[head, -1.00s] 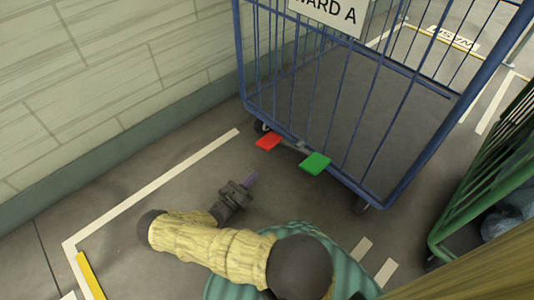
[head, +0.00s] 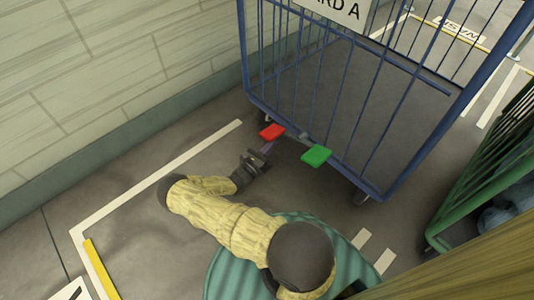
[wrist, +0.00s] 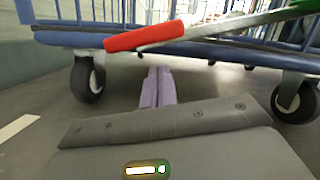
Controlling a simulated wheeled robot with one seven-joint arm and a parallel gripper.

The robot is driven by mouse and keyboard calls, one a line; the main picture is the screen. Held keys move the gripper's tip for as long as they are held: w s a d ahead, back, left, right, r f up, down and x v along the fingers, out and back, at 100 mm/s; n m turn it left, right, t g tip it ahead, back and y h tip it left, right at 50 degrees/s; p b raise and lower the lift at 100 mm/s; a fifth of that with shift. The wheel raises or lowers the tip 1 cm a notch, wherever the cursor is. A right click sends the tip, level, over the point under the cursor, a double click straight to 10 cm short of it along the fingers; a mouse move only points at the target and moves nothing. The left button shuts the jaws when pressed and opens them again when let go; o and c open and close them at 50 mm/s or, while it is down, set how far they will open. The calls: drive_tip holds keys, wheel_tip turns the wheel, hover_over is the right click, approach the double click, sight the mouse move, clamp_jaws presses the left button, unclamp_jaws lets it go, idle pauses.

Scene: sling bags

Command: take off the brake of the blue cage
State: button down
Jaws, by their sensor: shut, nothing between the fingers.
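The blue cage (head: 385,190) stands ahead, with a sign on its front. Low on its front edge are a red pedal (head: 272,131) on the left and a green pedal (head: 317,155) on the right. In the wrist view the red pedal (wrist: 145,36) sits lower than the green pedal (wrist: 275,17), joined by a sloping grey bar. My gripper (head: 268,148) is shut and empty, its purple fingers pointing at the cage just in front of the red pedal. In the wrist view the fingers (wrist: 157,82) show below the red pedal, with a gap between.
Cage wheels (wrist: 88,78) show either side of my fingers in the wrist view. A pale block wall (head: 90,90) runs along the left. A green cage (head: 470,205) stands close on the right. Floor left of my arm is clear, with white and yellow lines.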

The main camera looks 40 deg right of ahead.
drive_tip(key=shift+w+r, duration=0.15)
drive_tip(key=shift+r, duration=0.35)
drive_tip(key=shift+w+r, duration=0.15)
drive_tip(key=shift+r, duration=0.35)
